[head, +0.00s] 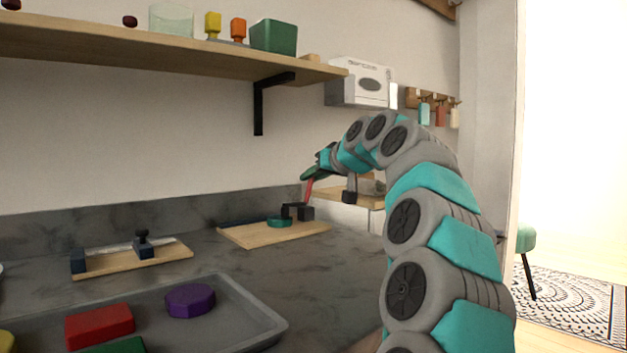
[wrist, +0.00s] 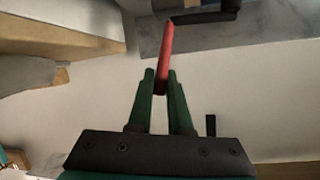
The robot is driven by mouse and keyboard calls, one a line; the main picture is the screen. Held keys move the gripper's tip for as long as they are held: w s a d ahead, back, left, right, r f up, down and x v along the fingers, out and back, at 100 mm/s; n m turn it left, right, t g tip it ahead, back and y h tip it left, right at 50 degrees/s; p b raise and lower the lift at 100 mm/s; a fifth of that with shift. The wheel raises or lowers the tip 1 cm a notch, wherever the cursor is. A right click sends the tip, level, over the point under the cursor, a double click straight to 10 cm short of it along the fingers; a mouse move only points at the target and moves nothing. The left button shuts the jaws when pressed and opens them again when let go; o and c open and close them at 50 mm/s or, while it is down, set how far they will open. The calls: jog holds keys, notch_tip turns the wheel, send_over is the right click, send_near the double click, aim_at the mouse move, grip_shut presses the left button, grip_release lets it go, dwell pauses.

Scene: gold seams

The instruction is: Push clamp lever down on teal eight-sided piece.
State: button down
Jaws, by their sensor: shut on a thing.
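The teal eight-sided piece (head: 279,221) lies on a wooden board (head: 262,235) on the counter. A black clamp (head: 298,211) stands at its right, its arm reaching to the piece; whether they touch I cannot tell. The red clamp lever (head: 309,188) rises steeply from the clamp. My gripper (head: 307,176) is above the clamp, its green fingers shut on the lever's upper end. In the wrist view, the red lever (wrist: 166,50) runs up from between the fingertips (wrist: 161,84) towards a dark clamp part (wrist: 205,17). The teal piece does not clearly show there.
A second wooden board (head: 130,262) with dark fittings lies at left. A grey tray (head: 245,325) in front holds a purple piece (head: 190,300), a red block (head: 99,325) and other pieces. A wooden shelf (head: 200,48) hangs above. Counter between board and tray is bare.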

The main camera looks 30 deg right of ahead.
jog(key=shift+a, duration=0.3)
jog(key=c, duration=0.9)
grip_release()
jog(key=shift+a+r, duration=0.1)
jog(key=shift+a, duration=0.05)
jog(key=shift+o, duration=0.2)
jog(key=shift+s+r, duration=0.15)
jog(key=shift+s, duration=0.3)
jog(key=v, duration=0.6)
jog(key=shift+s+p, duration=0.3)
jog(key=shift+s, duration=0.1)
jog(key=shift+r, duration=0.25)
